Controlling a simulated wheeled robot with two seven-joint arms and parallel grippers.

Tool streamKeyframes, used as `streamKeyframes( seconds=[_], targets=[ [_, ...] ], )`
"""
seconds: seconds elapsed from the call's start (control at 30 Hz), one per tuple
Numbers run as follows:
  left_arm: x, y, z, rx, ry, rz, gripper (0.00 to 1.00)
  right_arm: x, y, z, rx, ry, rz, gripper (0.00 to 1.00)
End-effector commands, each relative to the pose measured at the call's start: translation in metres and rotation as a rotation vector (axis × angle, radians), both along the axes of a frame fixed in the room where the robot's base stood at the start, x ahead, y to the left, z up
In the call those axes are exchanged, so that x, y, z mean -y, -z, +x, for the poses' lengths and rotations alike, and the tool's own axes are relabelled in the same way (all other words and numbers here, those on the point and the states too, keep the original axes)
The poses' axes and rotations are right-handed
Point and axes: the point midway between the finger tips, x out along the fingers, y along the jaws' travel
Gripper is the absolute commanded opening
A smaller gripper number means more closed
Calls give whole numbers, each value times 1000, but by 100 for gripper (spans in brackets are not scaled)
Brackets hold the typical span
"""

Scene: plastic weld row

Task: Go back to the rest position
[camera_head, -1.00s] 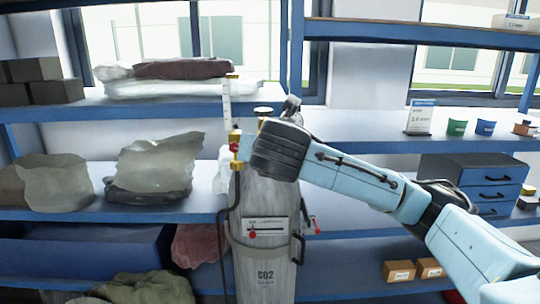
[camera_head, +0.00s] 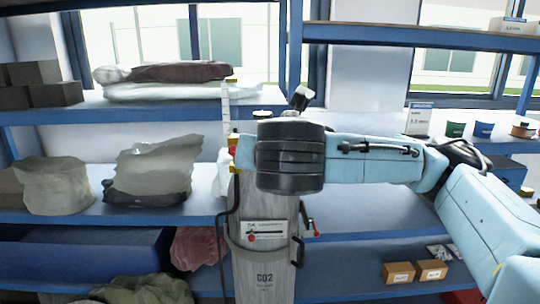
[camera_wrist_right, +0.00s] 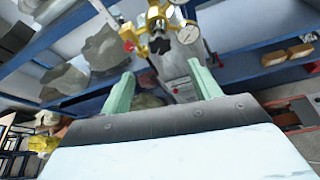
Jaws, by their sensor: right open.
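My right arm (camera_head: 370,160) reaches in from the right, and its dark wrist (camera_head: 290,156) covers the top of the grey CO2 cylinder (camera_head: 263,272). In the right wrist view my right gripper (camera_wrist_right: 162,86) is open, its two green fingers apart with nothing held between them. Beyond the fingers are the brass valve (camera_wrist_right: 156,18), a round gauge (camera_wrist_right: 189,34) and the cylinder body (camera_wrist_right: 182,88). Contact with them cannot be told. My right fingers are hidden in the head view. My left gripper is not in view.
Blue shelves (camera_head: 365,127) stand behind the cylinder. A blue drawer unit (camera_head: 507,172) is partly behind my arm. A blue post (camera_head: 294,60) rises behind the cylinder.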

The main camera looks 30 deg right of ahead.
Motion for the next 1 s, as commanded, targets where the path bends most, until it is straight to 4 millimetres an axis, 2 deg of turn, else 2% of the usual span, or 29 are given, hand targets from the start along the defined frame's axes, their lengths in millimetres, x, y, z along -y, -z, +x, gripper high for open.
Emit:
streamKeyframes(
  seconds=[0.43,0.57,0.67,0.77,0.87,0.9,0.97,1.0],
  targets=[
    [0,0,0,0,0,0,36,0,0,1,0,1,2,63],
    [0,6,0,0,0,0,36,-6,16,14,0,0,67,63],
    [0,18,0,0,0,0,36,-18,51,43,0,7,208,63],
    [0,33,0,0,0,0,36,-33,104,81,0,39,415,63],
    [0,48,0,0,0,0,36,-42,167,116,1,102,636,63],
    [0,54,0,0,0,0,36,-45,195,127,1,136,721,63],
    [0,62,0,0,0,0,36,-45,239,142,0,195,840,63],
    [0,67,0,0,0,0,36,-45,269,149,-2,237,912,63]
  ],
)
